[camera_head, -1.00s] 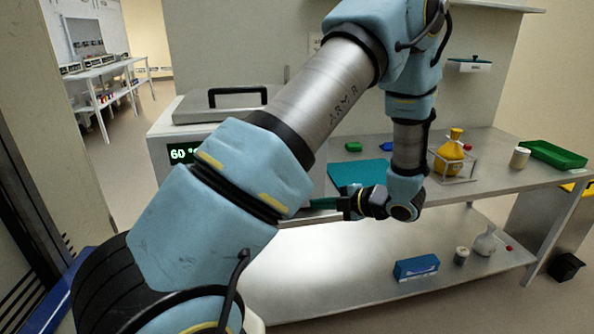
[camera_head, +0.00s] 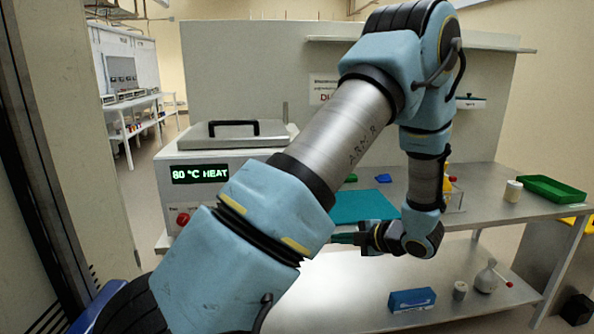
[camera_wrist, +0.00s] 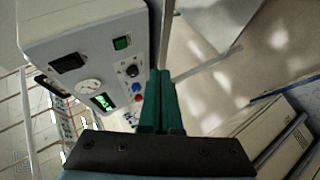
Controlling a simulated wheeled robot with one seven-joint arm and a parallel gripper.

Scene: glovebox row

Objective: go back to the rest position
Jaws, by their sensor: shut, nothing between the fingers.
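My gripper (camera_head: 345,238) shows in the head view in front of the table edge, pointing left. In the wrist view its two green fingers (camera_wrist: 161,105) lie together with nothing between them. The gripper is clear of the table and touches nothing that I can see. My arm fills the middle of the head view and hides part of the table and the objects behind it.
A teal mat (camera_head: 362,206), a green tray (camera_head: 553,189) and a white jar (camera_head: 513,191) are on the table. A blue box (camera_head: 411,300) is on the lower shelf.

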